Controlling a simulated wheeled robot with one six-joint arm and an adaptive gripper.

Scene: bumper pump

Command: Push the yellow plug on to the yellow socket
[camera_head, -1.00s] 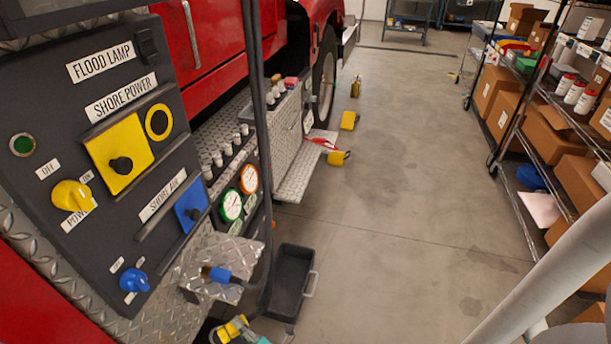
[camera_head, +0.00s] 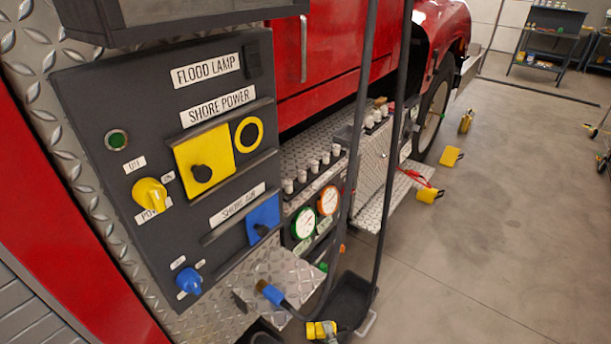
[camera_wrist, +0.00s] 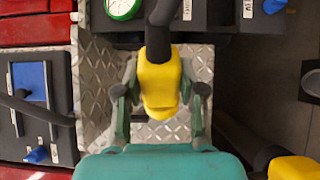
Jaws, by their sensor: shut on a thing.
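In the wrist view my teal gripper (camera_wrist: 158,100) is shut on the yellow plug (camera_wrist: 158,85), gripping it from both sides. A thick black cable runs up from the plug. In the head view a yellow piece (camera_head: 321,330) at the bottom edge appears to be this plug; my gripper is not clear there. The SHORE POWER area of the black panel (camera_head: 110,210) has a yellow square plate (camera_head: 203,160) with a black knob, and a yellow ring (camera_head: 248,134) with a dark centre to its right. The plug is well below and right of both, apart from them.
Dark cables (camera_head: 385,150) hang right of the panel to a black tray (camera_head: 354,300). A yellow object (camera_wrist: 293,168) shows in the wrist view's corner.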

